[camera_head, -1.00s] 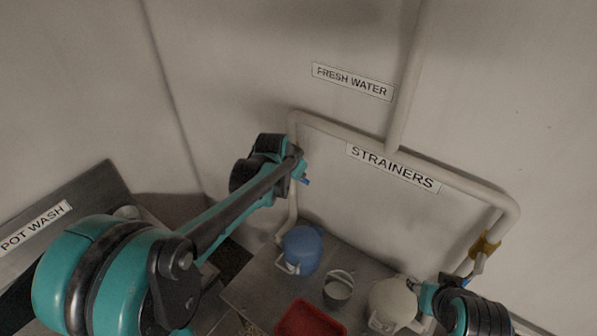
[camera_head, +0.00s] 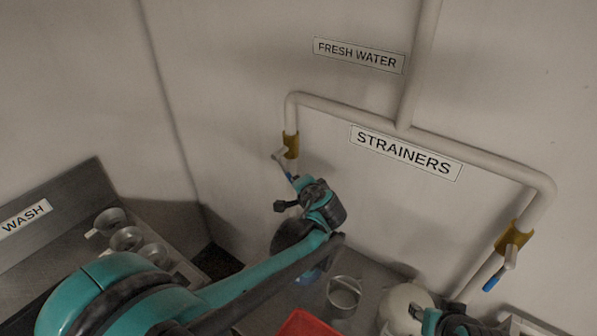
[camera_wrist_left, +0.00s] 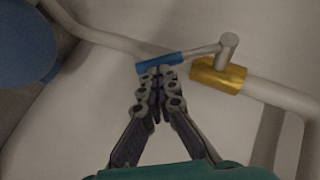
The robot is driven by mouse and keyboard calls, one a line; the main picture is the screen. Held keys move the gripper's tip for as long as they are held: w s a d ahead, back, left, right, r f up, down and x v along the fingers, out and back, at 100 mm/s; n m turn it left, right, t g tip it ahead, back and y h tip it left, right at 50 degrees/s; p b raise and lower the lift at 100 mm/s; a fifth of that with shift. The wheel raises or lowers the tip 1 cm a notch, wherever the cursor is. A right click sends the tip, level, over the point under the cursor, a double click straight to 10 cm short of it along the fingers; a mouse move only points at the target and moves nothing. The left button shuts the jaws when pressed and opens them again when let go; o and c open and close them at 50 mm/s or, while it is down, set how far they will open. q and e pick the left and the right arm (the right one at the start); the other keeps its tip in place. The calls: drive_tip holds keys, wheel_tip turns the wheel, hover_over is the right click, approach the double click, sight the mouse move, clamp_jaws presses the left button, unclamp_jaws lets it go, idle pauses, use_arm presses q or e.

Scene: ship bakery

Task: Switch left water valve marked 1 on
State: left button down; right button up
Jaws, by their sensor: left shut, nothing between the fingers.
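The left valve has a brass body (camera_head: 290,145) on the left branch of the grey pipe. Its lever ends in a blue handle (camera_head: 289,172) that points down. My left gripper (camera_head: 297,184) is just below the handle. In the left wrist view its closed fingertips (camera_wrist_left: 157,72) meet the handle's lower edge; I cannot tell whether they touch. Nothing is between them. No number 1 is readable. My right gripper is not clearly visible.
The right valve (camera_head: 513,238) has a blue handle (camera_head: 494,279) at lower right. A red tray (camera_head: 309,326), a metal pot (camera_head: 344,292) and a cream pot (camera_head: 404,303) stand below.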

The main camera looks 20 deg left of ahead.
use_arm(q)
drive_tip(key=w+a+f+m+t+y+b, duration=0.1)
drive_tip(key=a+f+t+y+b, duration=0.1)
drive_tip(key=b, duration=0.5)
drive_tip(key=shift+w+a+f+m+y, duration=0.25)
drive_tip(key=shift+a+f+m+y, duration=0.2)
drive_tip(key=shift+a+f, duration=0.65)
drive_tip(key=shift+a, duration=0.15)
drive_tip(key=shift+r, duration=0.1)
drive_tip(key=v, duration=1.2)
